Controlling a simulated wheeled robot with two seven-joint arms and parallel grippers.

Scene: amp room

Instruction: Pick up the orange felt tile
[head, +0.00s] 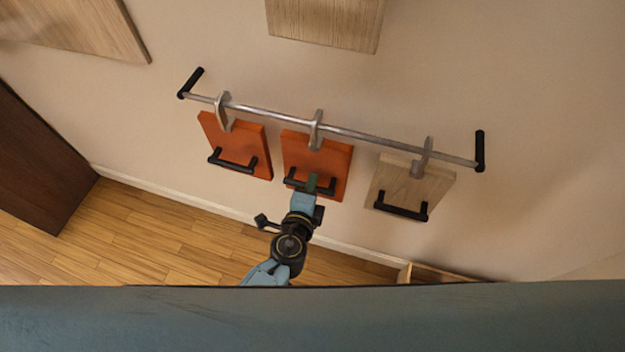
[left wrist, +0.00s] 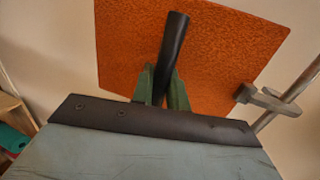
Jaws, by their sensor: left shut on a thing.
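Two orange felt tiles hang by metal hooks from a rail on the wall in the head view: a left one (head: 236,140) and a middle one (head: 325,158). Each has a black bar handle near its lower edge. My left gripper (head: 311,184) is at the middle tile's black handle. In the left wrist view the green fingers of my left gripper (left wrist: 161,88) are shut on the black handle (left wrist: 173,50), with the orange tile (left wrist: 215,50) behind. The hook (left wrist: 268,100) at the tile's edge still meets the rail. My right gripper is not in view.
The metal rail (head: 350,133) has black end brackets. A pale wooden tile (head: 408,186) with a black handle hangs at its right. Wooden panels (head: 325,22) are on the wall above. A dark brown piece (head: 38,160) stands at the left.

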